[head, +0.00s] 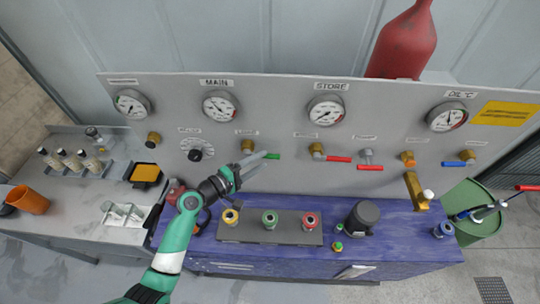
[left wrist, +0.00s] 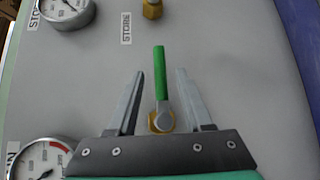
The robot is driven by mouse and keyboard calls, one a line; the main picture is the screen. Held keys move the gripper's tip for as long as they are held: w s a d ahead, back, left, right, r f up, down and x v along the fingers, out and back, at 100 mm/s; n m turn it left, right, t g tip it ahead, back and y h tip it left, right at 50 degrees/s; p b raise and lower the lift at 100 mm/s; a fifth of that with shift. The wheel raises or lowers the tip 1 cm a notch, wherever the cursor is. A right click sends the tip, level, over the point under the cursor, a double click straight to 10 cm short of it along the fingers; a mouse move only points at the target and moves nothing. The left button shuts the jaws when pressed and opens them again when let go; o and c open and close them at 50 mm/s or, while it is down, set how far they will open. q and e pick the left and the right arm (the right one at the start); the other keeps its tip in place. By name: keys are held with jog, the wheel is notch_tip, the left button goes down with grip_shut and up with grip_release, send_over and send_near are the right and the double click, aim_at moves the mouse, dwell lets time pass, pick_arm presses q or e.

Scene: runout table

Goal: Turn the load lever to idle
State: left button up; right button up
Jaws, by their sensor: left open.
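A valve lever with a green handle (head: 272,156) sits on the grey upright panel, on a brass body (head: 247,147). My left gripper (head: 253,164) is at this lever in the head view. In the left wrist view the green handle (left wrist: 160,72) stands between the two fingers of my left gripper (left wrist: 160,84), which is open, with a gap on each side. The lever's brass pivot (left wrist: 160,122) shows near the finger bases. The small labels over the levers are too blurred to read, so I cannot tell which is the load lever. My right gripper is out of view.
Red-handled levers (head: 338,159) and a blue-handled one (head: 454,164) are further right on the panel. Gauges (head: 221,106) run above. Below, the blue bench (head: 380,255) bears a button block (head: 269,237) and a dark canister (head: 362,217). A green drum (head: 478,230) stands right.

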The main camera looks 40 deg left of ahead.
aim_at(270, 156)
pick_arm(q)
jog(key=w, duration=0.4)
jog(key=shift+w+d+f, duration=0.25)
jog(key=shift+w+f, duration=0.05)
jog(key=shift+f, duration=0.05)
jog(key=shift+c, duration=0.3)
grip_shut()
dwell(0.8)
